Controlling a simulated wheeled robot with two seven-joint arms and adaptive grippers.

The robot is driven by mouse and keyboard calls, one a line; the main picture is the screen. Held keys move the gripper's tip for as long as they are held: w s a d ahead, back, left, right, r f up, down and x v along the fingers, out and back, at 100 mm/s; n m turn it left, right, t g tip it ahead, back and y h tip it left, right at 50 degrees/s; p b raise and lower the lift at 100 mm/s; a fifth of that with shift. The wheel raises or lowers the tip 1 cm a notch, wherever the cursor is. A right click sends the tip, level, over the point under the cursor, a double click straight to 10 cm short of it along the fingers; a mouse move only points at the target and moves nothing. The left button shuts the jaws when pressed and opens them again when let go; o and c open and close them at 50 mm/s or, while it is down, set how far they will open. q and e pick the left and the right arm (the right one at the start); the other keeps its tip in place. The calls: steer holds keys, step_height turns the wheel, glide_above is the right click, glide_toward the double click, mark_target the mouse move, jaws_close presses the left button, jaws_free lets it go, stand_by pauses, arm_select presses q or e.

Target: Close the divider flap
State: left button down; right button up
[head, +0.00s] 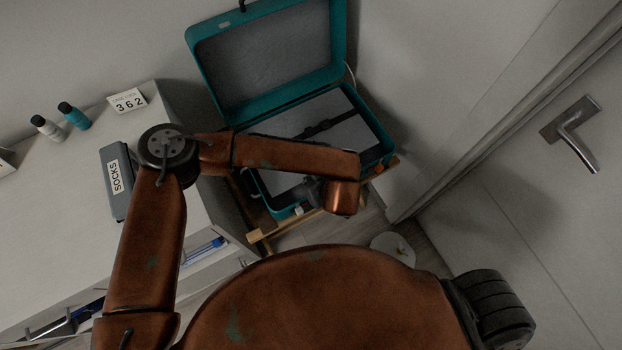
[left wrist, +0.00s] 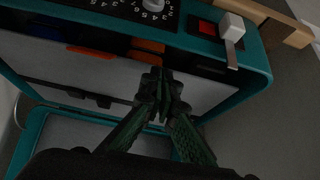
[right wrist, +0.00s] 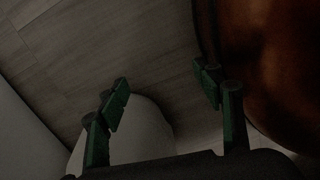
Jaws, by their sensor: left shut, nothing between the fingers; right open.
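A teal suitcase (head: 222,92) stands open, its lid leaning back. A grey divider flap (head: 352,137) with a dark strap and buckle (head: 318,128) lies across its base, partly hidden by my left arm. In the left wrist view the flap (left wrist: 185,100) spans most of the base. Orange and dark items show in a gap between it and the suitcase's front wall (left wrist: 205,47). My left gripper (head: 308,190) is shut and empty; its tips (left wrist: 165,82) are over the flap's edge by that gap. I cannot tell whether they touch. My right gripper (right wrist: 164,82) is open and empty.
The suitcase rests on a wooden stand (head: 262,234). A white dresser (head: 60,210) at left bears a grey SOCKS box (head: 116,183), small bottles (head: 74,116) and a number card (head: 128,101). A door with a handle (head: 575,135) is at right. A pale round object (head: 393,247) stands on the floor.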

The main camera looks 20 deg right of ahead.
arm_select(q)
steer(key=s+d+p, duration=0.2)
steer(key=s+p, duration=0.1)
steer(key=s, duration=0.6)
steer(key=shift+r, duration=0.35)
arm_select(e)
steer(key=s+f, duration=0.1)
steer(key=s, duration=0.6)
steer(key=shift+s+d+f, duration=0.35)
steer(key=shift+d, duration=0.1)
arm_select(q)
steer(key=shift+s, duration=0.1)
